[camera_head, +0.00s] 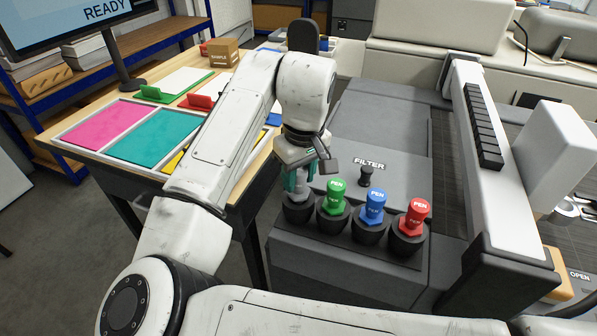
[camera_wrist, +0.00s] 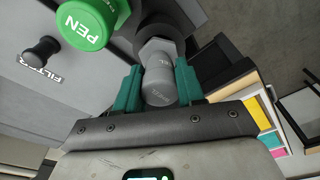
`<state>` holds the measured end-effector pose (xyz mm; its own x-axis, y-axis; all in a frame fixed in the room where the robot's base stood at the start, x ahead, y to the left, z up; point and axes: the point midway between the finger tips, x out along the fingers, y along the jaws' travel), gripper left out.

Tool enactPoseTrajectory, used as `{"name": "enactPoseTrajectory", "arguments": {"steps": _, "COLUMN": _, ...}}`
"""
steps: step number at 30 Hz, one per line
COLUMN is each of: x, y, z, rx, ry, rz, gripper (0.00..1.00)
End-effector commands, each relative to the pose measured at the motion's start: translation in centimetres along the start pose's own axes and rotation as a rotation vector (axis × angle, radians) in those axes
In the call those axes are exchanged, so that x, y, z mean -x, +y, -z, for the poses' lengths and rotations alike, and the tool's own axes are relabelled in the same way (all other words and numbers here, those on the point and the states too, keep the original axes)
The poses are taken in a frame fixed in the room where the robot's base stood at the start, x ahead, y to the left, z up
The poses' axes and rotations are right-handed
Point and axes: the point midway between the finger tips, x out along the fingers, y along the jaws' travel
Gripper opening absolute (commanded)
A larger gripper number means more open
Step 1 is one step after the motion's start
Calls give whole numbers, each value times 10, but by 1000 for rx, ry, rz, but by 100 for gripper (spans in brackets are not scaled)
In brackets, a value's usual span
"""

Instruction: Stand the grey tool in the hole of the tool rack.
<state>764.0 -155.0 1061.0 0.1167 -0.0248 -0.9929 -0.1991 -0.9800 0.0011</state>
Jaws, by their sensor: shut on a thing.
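The grey tool (camera_wrist: 158,82) is between the green fingers of my gripper (camera_wrist: 158,88), which is shut on it. In the head view the tool (camera_head: 300,187) is partly hidden by my gripper (camera_head: 301,180). It stands roughly upright at the leftmost black holder (camera_head: 298,213) of the tool rack (camera_head: 371,242). Its hexagonal collar shows just above that holder in the wrist view. Its lower end is hidden, so I cannot tell how deep it sits. The other holders carry a green pen (camera_head: 335,197), a blue pen (camera_head: 372,206) and a red pen (camera_head: 413,217).
A small black knob (camera_head: 366,176) marked FILTER stands behind the rack. A white and black beam (camera_head: 497,165) rises to the right. A wooden table (camera_head: 88,152) with coloured sheets lies to the left. The green pen is close beside my gripper.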

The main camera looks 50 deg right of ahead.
Motion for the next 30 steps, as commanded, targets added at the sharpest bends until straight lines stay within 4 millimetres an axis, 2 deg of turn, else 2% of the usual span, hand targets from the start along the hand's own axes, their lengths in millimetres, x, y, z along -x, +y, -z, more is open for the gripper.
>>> {"name": "enactPoseTrajectory", "arguments": {"steps": 15, "x": -7, "y": 0, "z": -1, "rx": 1, "ry": 1, "rz": 1, "gripper": 7}}
{"name": "enactPoseTrajectory", "arguments": {"steps": 16, "x": -7, "y": 0, "z": -1, "rx": 1, "ry": 1, "rz": 0, "gripper": 40}}
{"name": "enactPoseTrajectory", "arguments": {"steps": 25, "x": -7, "y": 0, "z": -1, "rx": 0, "ry": 0, "rz": 0, "gripper": 68}}
{"name": "enactPoseTrajectory", "arguments": {"steps": 30, "x": -7, "y": 0, "z": -1, "rx": 0, "ry": 0, "rz": 1, "gripper": 68}}
